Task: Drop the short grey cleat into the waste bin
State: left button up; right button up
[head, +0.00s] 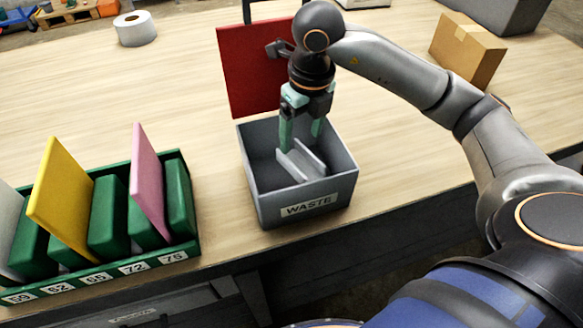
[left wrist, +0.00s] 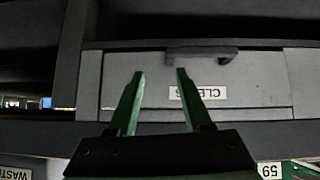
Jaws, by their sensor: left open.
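The short grey cleat (head: 291,164) is a pale channel with upright flanges. In the head view it is inside the grey waste bin (head: 308,209), which has a WASTE label on its front. My right gripper (head: 301,143) points down into the bin, fingers spread wide, tips just above or beside the cleat's upper edges; any contact is hard to judge. My left gripper (left wrist: 157,75) is open and empty in the left wrist view, in front of a grey drawer (left wrist: 250,92) whose label is partly hidden by a finger.
A red panel (head: 250,75) stands right behind the bin. A green rack (head: 184,252) with yellow and pink panels stands at the left. A cardboard box (head: 467,48) and a white roll (head: 135,29) are at the back. The tabletop left of the red panel is clear.

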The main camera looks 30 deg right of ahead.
jog(key=shift+o, duration=1.4)
pick_arm(q)
jog(key=shift+a+f, duration=0.1)
jog(key=shift+s+a+r+p, duration=0.1)
jog(key=shift+a+r+p, duration=0.1)
jog(key=shift+r+p, duration=0.45)
jog(key=shift+s+a+r+p, duration=0.1)
jog(key=shift+a+r+p, duration=0.1)
jog(key=shift+r+p, duration=0.4)
pick_arm(e)
notch_tip(320, 180, up, 12)
jog(key=s, duration=0.1)
jog(key=shift+s+r, duration=0.2)
jog(key=shift+s, duration=0.05)
pick_arm(q)
jog(key=shift+f, duration=0.2)
